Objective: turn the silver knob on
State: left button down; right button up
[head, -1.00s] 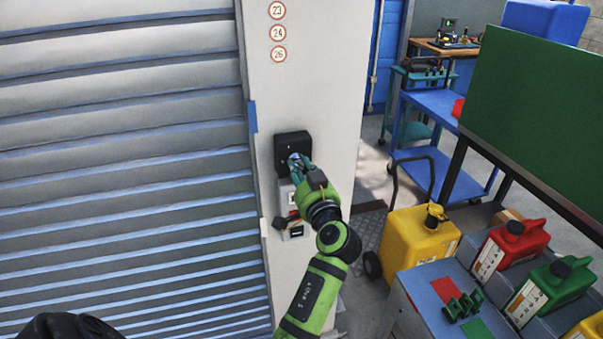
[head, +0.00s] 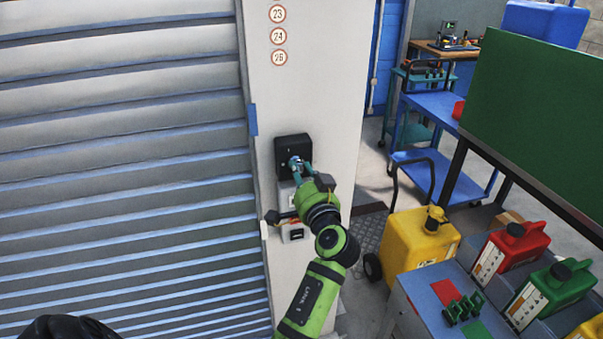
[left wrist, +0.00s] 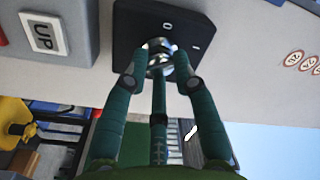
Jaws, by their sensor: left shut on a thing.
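The silver knob (head: 295,162) sits on a black switch box (head: 284,145) fixed to the pale wall post. In the left wrist view the knob (left wrist: 160,62) is partly hidden behind the fingers, and the box (left wrist: 133,20) carries white "O" and "I" marks. My left gripper (head: 301,166) is shut on the knob, its teal fingers on either side of it in the left wrist view (left wrist: 160,68). The knob's exact pointing direction is hidden by the fingers.
A grey control box (head: 285,197) with an "UP" button (left wrist: 41,33) is just below the switch box. A slatted shutter (head: 120,170) fills the left. A yellow can (head: 415,240) and a bench with fuel cans stand at right.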

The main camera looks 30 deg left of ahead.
pick_arm(q)
jog(key=shift+r, duration=0.45)
jog(key=c, duration=1.1)
grip_release()
jog(key=shift+c, duration=0.2)
jog(key=shift+o, duration=0.7)
jog(key=shift+a+f, duration=0.1)
jog(key=shift+w+f, duration=0.1)
jog(key=shift+f, duration=0.1)
notch_tip(320, 180, up, 10)
jog(key=shift+r, duration=0.1)
